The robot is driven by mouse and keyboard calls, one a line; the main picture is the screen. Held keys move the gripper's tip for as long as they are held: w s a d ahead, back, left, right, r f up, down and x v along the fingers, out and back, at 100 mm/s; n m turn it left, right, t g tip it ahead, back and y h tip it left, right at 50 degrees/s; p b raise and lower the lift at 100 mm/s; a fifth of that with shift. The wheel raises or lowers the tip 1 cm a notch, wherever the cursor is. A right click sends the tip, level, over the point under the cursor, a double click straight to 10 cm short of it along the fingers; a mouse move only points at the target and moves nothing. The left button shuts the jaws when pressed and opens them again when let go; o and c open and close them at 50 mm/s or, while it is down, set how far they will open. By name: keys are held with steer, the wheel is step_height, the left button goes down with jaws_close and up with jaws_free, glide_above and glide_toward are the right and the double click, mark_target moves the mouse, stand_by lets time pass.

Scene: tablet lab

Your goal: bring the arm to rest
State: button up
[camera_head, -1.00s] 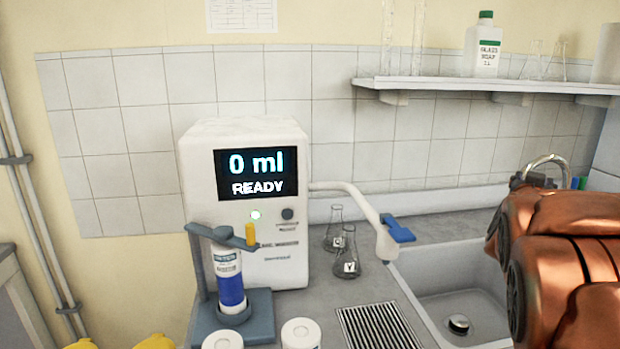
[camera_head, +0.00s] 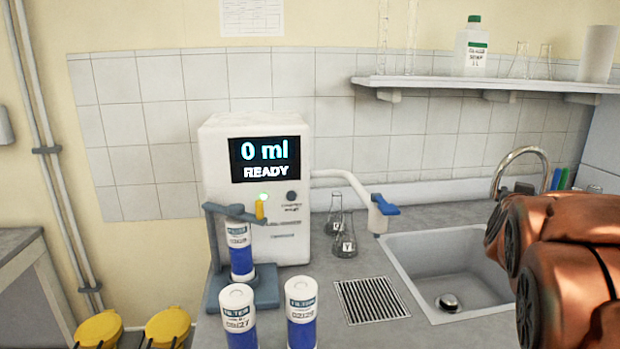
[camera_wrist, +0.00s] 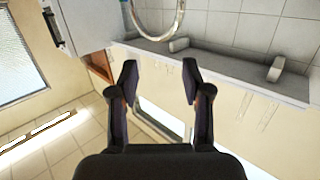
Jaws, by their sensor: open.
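My gripper (camera_wrist: 158,82) shows in the wrist view with its two dark fingers apart and nothing between them. Beyond the fingers are a pale wall, tiles, a grey ledge and the floor. In the head view my copper-coloured arm (camera_head: 570,255) is at the right edge, in front of the sink's right side. The gripper itself is outside the head view.
A white dispenser (camera_head: 218,160) reads "0 ml READY" and has a filter cartridge (camera_head: 240,258) in its holder. Two cartridges (camera_head: 238,315) (camera_head: 301,312) stand in front. Two flasks (camera_head: 345,243) stand by the sink (camera_head: 430,270). A shelf (camera_head: 450,84) holds glassware. Yellow-lidded bins (camera_head: 168,326) are below left.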

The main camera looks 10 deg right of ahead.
steer(key=s+a+f+n+g+y, duration=0.25)
steer(key=s+a+f+y, duration=0.2)
steer(key=a+f, duration=0.5)
steer(key=s+a+f+n+g+y, duration=0.25)
steer(key=s+a+f+y, duration=0.35)
steer(key=a, duration=0.7)
steer(key=s+a+f+n+g, duration=0.1)
steer(key=s+a+f+g, duration=0.2)
steer(key=s, duration=0.6)
steer(key=s+a+f+n+g, duration=0.1)
steer(key=s+a+f+g, duration=0.25)
steer(key=s, duration=0.45)
steer(key=s+a+f+n+g, duration=0.1)
steer(key=s+a+f+g, duration=0.2)
steer(key=s, duration=0.6)
step_height(320, 180, down, 11)
steer(key=b, duration=1)
step_height(320, 180, up, 15)
steer(key=p, duration=1.3)
steer(key=shift+w+a+f, duration=0.2)
steer(key=shift+w, duration=0.25)
